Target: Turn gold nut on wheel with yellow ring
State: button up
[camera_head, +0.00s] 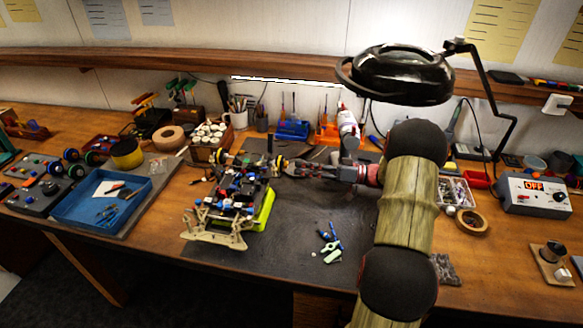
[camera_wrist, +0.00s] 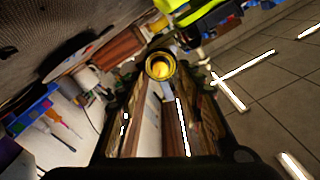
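The RC car (camera_head: 238,195) stands on the dark mat, with tan front parts and a yellow-green side. A wheel with a yellow ring (camera_head: 281,163) sticks out at its far right. In the wrist view, the round yellow ring (camera_wrist: 150,66) with a gold nut (camera_wrist: 160,68) inside it faces the camera at upper middle. My gripper (camera_head: 291,166) reaches in from the right and points at this wheel. In the wrist view my gripper (camera_wrist: 162,88) has its fingers apart, with the wheel end at or just beyond the tips. I cannot tell whether they touch it.
A magnifier lamp (camera_head: 400,75) hangs over the right side. A blue tray (camera_head: 75,215) lies at left, and small blue and green tools (camera_head: 331,246) lie on the mat. A box reading OFF (camera_head: 535,194) stands at right. The mat's front middle is mostly clear.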

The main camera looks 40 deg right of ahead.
aim_at(286, 165)
jog(key=shift+b+x, duration=0.3)
jog(key=shift+x, duration=1.6)
jog(key=shift+c, duration=0.3)
grip_shut()
